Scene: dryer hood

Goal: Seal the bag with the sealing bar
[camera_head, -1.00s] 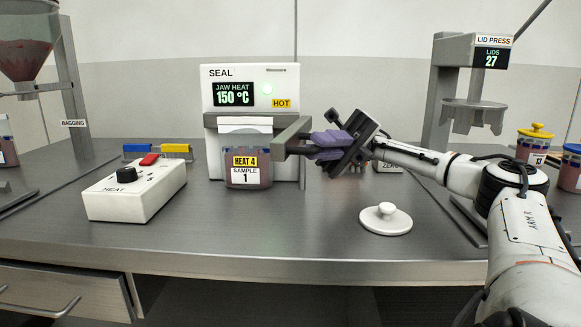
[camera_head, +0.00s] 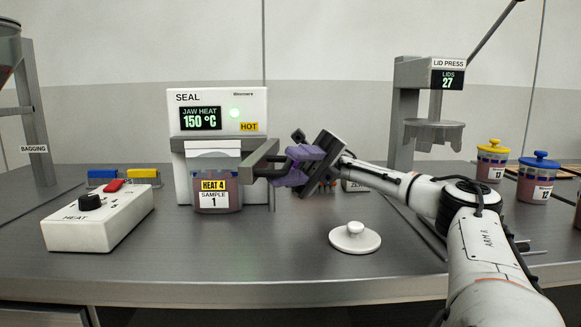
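The bag (camera_head: 213,199), with reddish-brown contents and labels "HEAT 4" and "SAMPLE 1", stands upright at the front of the white sealer (camera_head: 218,102). The sealer reads "JAW HEAT 150 °C" and "HOT", with a green light lit. The grey sealing bar (camera_head: 257,157) juts forward on the right of the bag's top; its handle end points right. My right gripper (camera_head: 283,167) is at that handle end, its purple fingers spread apart above and below it. I cannot tell whether they touch it. My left gripper is not in view.
A white heat box (camera_head: 98,220) with a black knob stands at left. A white knobbed lid (camera_head: 354,238) lies on the bench in front of my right arm. The lid press (camera_head: 405,105) and lidded jars (camera_head: 538,178) stand at right.

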